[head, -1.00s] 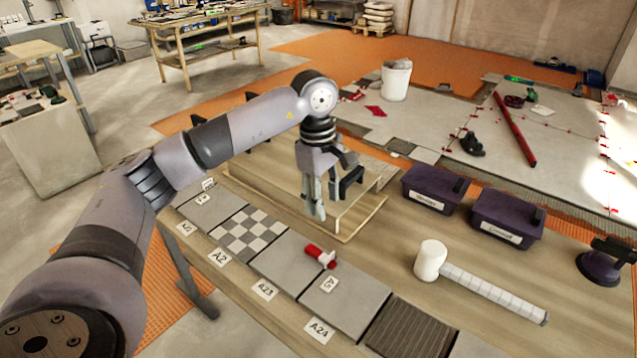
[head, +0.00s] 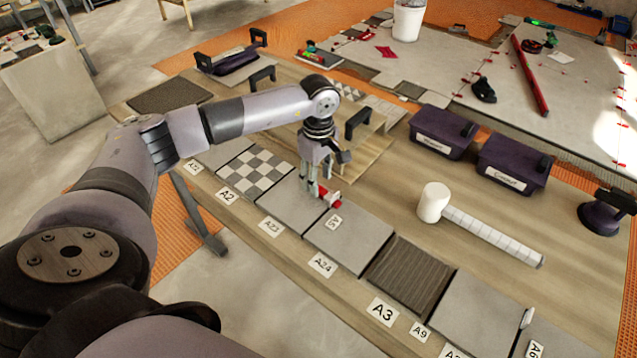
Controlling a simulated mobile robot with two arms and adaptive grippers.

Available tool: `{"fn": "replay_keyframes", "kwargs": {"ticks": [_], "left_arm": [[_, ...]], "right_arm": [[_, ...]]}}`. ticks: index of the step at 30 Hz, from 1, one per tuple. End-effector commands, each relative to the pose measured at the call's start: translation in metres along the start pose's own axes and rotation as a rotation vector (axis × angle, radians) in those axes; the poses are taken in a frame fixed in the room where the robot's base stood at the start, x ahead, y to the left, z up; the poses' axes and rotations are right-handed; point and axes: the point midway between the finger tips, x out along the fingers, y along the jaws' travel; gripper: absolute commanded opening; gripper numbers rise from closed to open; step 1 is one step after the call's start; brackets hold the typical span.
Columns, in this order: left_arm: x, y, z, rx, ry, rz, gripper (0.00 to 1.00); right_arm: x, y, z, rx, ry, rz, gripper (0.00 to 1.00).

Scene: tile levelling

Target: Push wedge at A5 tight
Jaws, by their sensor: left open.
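The red wedge (head: 335,203) with its white clip sits at the joint between two grey tiles, beside a small label (head: 335,222) that seems to read A5. My left gripper (head: 315,192) points down just to the left of the wedge, low over the tiles. Its jaws are open and its fingers overlap part of the wedge and clip in the head view. I cannot tell whether a finger touches the wedge, or how deep the wedge sits in the clip. My right gripper is not in view.
A white-headed mallet (head: 434,203) lies on the bench to the right. Two purple boxes (head: 443,134) (head: 515,165) stand behind it. A dark ribbed tile (head: 408,275) and more grey tiles continue along the row. Another white clip (head: 526,318) stands at lower right.

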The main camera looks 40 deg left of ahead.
Motion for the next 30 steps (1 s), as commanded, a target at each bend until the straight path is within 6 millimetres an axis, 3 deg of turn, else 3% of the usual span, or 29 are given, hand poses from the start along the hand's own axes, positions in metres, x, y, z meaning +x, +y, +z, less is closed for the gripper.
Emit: {"fn": "replay_keyframes", "kwargs": {"ticks": [6,17,30], "left_arm": [[0.024,0.0,0.0,-0.001,-0.001,-0.001,0.42],[0.029,0.0,0.0,0.0,0.0,0.001,0.42],[0.029,0.0,0.0,-0.001,0.0,0.001,0.14]], "right_arm": [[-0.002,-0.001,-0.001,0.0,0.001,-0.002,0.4],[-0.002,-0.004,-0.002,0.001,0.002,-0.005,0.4],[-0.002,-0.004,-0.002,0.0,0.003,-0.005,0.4]]}}
